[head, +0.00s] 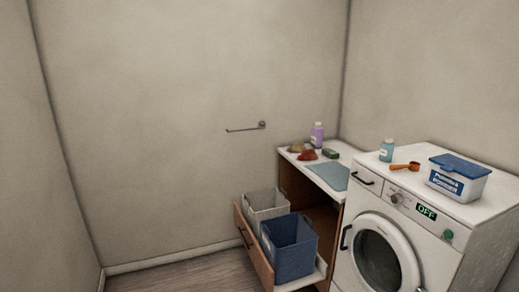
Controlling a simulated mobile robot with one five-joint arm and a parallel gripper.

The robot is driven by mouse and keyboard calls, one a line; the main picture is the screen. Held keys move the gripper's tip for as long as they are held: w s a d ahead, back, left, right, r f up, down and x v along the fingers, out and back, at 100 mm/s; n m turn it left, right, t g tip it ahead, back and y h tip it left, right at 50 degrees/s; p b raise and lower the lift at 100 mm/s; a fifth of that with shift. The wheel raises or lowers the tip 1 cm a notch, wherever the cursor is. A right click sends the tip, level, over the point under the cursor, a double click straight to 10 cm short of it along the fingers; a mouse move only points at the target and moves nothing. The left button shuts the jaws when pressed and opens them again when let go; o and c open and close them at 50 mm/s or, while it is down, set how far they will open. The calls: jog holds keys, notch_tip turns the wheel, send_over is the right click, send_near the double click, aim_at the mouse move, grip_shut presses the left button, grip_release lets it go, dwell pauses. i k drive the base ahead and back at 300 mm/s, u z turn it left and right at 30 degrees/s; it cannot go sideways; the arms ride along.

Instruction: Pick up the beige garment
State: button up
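A small beige-brown item (297,147), likely the beige garment, lies crumpled at the back left of the white countertop. A red crumpled item (307,155) lies just in front of it and to the right. The two look very close; I cannot tell whether they touch. My gripper and arm are not in view.
The counter (316,165) also holds a purple bottle (317,134), a dark green block (330,153) and a blue-grey mat (333,175). A grey basket (265,203) and a blue basket (290,248) stand in the pulled-out drawer. A washer (385,235) is at right. Floor is clear at left.

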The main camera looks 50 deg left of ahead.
aim_at(297, 147)
jog(key=u, duration=1.55)
jog(key=k, duration=0.8)
jog(key=i, duration=0.75)
jog(key=u, duration=0.4)
jog(key=i, duration=0.65)
jog(key=u, duration=1.05)
jog(key=i, duration=2.1)
jog(key=z, duration=0.35)
jog(key=i, duration=1.55)
jog(key=z, duration=0.85)
